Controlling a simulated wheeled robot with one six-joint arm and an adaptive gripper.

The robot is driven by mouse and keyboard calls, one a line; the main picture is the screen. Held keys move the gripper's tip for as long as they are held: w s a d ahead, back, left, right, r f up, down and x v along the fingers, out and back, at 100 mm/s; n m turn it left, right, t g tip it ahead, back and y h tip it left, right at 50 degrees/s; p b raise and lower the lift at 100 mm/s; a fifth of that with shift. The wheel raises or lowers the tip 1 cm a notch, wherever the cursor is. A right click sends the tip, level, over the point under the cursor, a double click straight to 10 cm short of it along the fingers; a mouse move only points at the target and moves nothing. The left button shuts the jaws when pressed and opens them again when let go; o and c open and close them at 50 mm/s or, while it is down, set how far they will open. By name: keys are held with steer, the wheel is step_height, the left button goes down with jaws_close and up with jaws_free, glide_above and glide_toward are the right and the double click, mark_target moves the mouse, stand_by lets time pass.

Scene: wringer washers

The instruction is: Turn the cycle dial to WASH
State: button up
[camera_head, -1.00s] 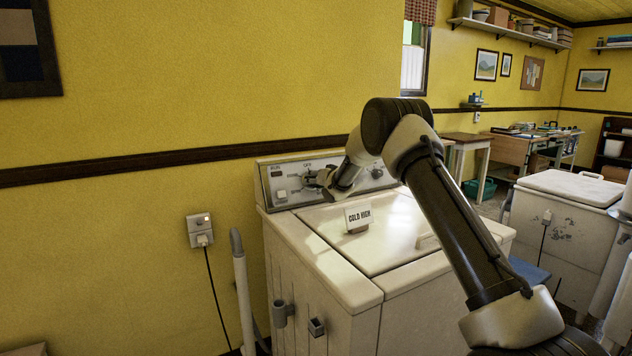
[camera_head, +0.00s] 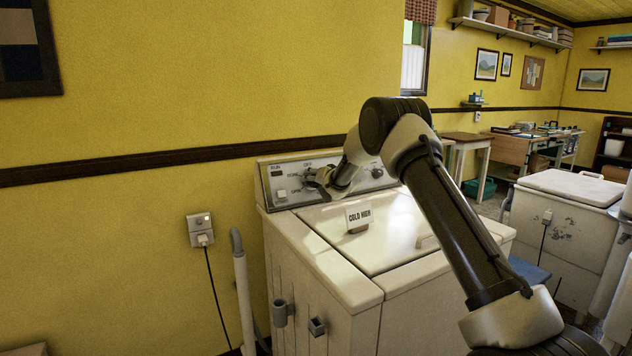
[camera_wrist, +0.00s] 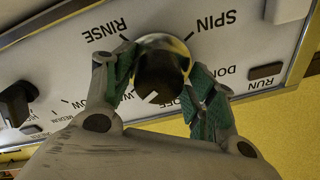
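The cycle dial (camera_wrist: 162,72) is a dark round knob with a shiny rim on the washer's control panel (camera_wrist: 60,62). Its white mark points down-left in the wrist view, towards a partly hidden label that starts with W. RINSE and SPIN labels are readable above the dial, and OFF is partly covered. My gripper (camera_wrist: 162,62) has its green-padded fingertips on both sides of the dial, seemingly touching its rim. In the head view my gripper (camera_head: 318,182) is at the panel of the white washer (camera_head: 330,285) and hides most of the dial.
A COLD HIGH card (camera_head: 358,216) stands on the washer lid. A wall outlet (camera_head: 200,230) with a cord is at left.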

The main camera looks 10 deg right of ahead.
steer(key=shift+o, duration=0.6)
steer(key=shift+a, duration=0.25)
steer(key=shift+d, duration=0.1)
steer(key=shift+d, duration=0.1)
steer(key=shift+s+d, duration=0.1)
steer(key=v, duration=1.1)
steer(key=shift+s, duration=0.3)
steer(key=shift+r, duration=0.15)
